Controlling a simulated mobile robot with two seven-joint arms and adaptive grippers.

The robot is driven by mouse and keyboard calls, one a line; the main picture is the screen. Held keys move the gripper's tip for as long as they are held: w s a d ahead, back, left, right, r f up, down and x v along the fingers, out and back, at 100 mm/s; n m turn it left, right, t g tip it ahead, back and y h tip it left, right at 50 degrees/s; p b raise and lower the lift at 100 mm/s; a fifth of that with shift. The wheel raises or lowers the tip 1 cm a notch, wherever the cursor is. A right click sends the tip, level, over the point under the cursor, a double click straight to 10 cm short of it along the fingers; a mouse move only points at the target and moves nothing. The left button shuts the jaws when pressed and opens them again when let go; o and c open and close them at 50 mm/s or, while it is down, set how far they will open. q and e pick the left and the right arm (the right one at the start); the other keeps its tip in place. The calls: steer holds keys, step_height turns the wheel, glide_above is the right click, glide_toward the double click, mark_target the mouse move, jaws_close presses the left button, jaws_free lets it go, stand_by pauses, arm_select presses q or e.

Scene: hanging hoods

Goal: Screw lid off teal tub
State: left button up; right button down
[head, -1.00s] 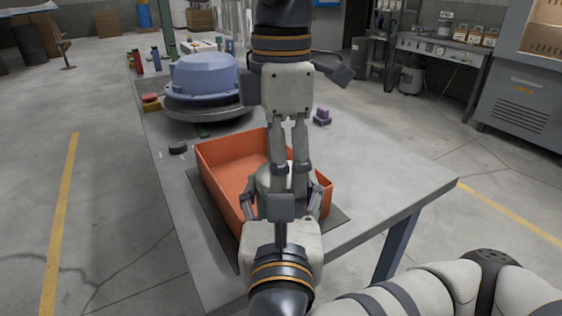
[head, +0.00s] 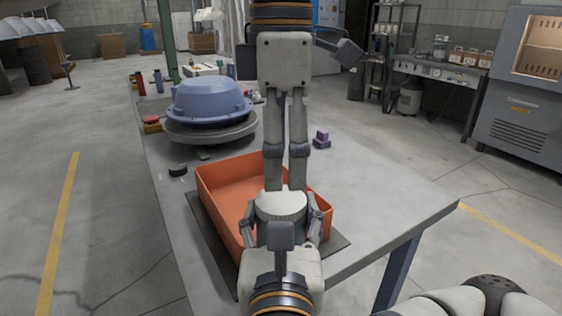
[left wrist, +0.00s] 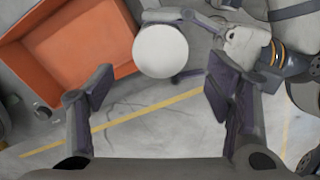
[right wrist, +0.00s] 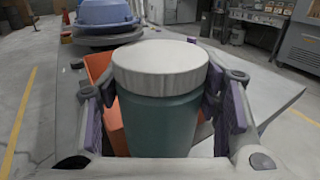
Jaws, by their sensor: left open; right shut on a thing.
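The teal tub (right wrist: 158,122) stands upright between the fingers of my right gripper (right wrist: 165,105), which is shut on its sides. A white ribbed lid (right wrist: 160,67) sits on top of the tub. The lid also shows in the head view (head: 281,206) and, round and from above, in the left wrist view (left wrist: 160,51). My left gripper (left wrist: 160,90) is open and empty, and its fingers point down in the head view (head: 287,187). In the left wrist view the lid lies beyond the gap between the left fingertips; the exact distance is hard to tell.
An orange bin (head: 222,212) lies on a dark mat on the grey table (head: 385,205), close by the held tub. A blue hood (head: 208,100) on a round base stands farther back. A small purple object (head: 322,138) and a black puck (head: 178,170) lie on the table. The table's right part is clear.

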mark_target(281, 199)
arm_select(q)
step_height(281, 199, up, 2)
steer(key=m, duration=0.3)
steer(key=shift+f+m, duration=0.15)
steer(key=shift+m, duration=0.35)
step_height(281, 199, down, 7)
steer(key=shift+f, duration=0.15)
steer(key=c, duration=1.2)
steer(key=n, duration=0.6)
steer(key=shift+n, duration=0.4)
steer(key=o, duration=1.3)
